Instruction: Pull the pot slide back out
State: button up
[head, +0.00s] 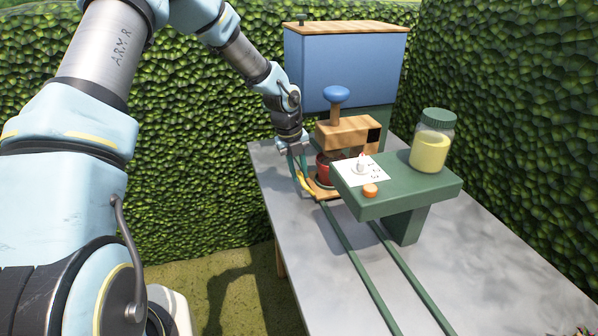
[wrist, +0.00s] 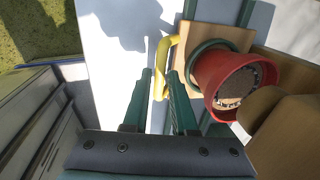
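The pot slide is a wooden board (wrist: 222,35) with a yellow handle (wrist: 161,66) on its left edge. In the head view the slide (head: 323,191) sits on green rails under a wooden press. A red pot (wrist: 227,80) filled with dark soil stands in a green ring on the board; it is partly hidden in the head view (head: 326,168). My gripper (wrist: 160,78) is at the handle, one green finger on each side of the bar. My gripper also shows in the head view (head: 298,168).
Green rails (head: 352,258) run toward the front of the grey table (head: 470,265). A green stand (head: 400,197) holds a jar (head: 432,141), a white card (head: 348,173) and an orange knob (head: 370,190). The wooden press (head: 345,133) with a blue knob and a blue box (head: 345,68) are behind. Hedges surround the table.

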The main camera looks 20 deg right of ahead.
grip_shut()
dwell(1.0)
